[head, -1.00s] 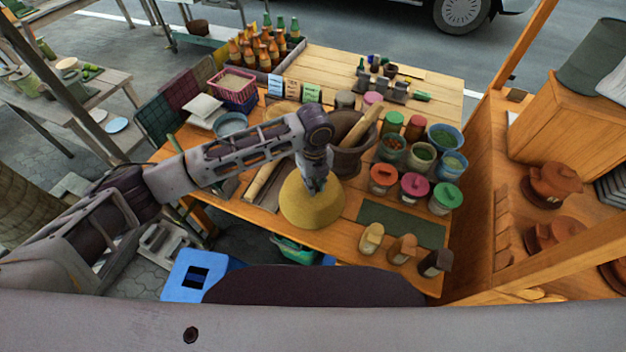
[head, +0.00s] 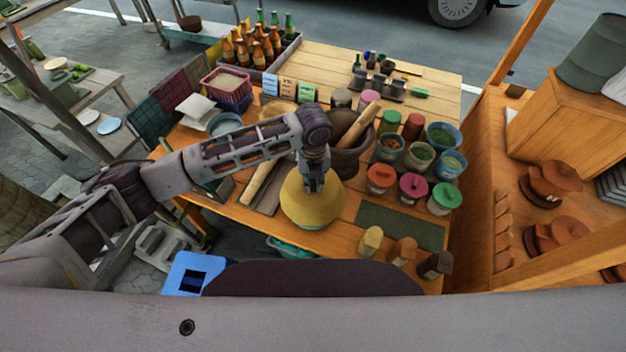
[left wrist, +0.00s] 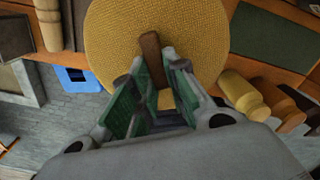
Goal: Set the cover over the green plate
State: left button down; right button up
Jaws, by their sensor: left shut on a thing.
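The cover, a yellow woven dome (head: 311,205), is near the front edge of the wooden table. In the left wrist view it fills the top middle (left wrist: 150,35), with a brown handle (left wrist: 150,55). My left gripper (head: 314,187) is above the cover, and its fingers (left wrist: 160,70) are shut on the handle. I cannot clearly see the green plate; a thin greenish edge shows along the cover's near rim. I cannot tell whether the cover rests on something or hangs just above it. My right gripper is not in view.
A dark mortar with a wooden pestle (head: 358,128) stands right behind the cover. A dark green mat (head: 400,226) and several lidded jars (head: 412,187) are to the right. Small wooden-topped shakers (head: 402,250) stand at the front. A rolling pin (head: 262,172) lies to the left.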

pick_arm(q)
jog(key=shift+f, duration=0.1)
jog(key=shift+f+b, duration=0.6)
jog(key=shift+f, duration=0.65)
notch_tip(320, 180, down, 2)
jog(key=b, duration=0.2)
jog(key=shift+f+b, duration=0.25)
jog(key=shift+b, duration=0.05)
jog(key=shift+f+b, duration=0.45)
jog(key=shift+f, duration=1.65)
jog(key=c, duration=1.3)
grip_release()
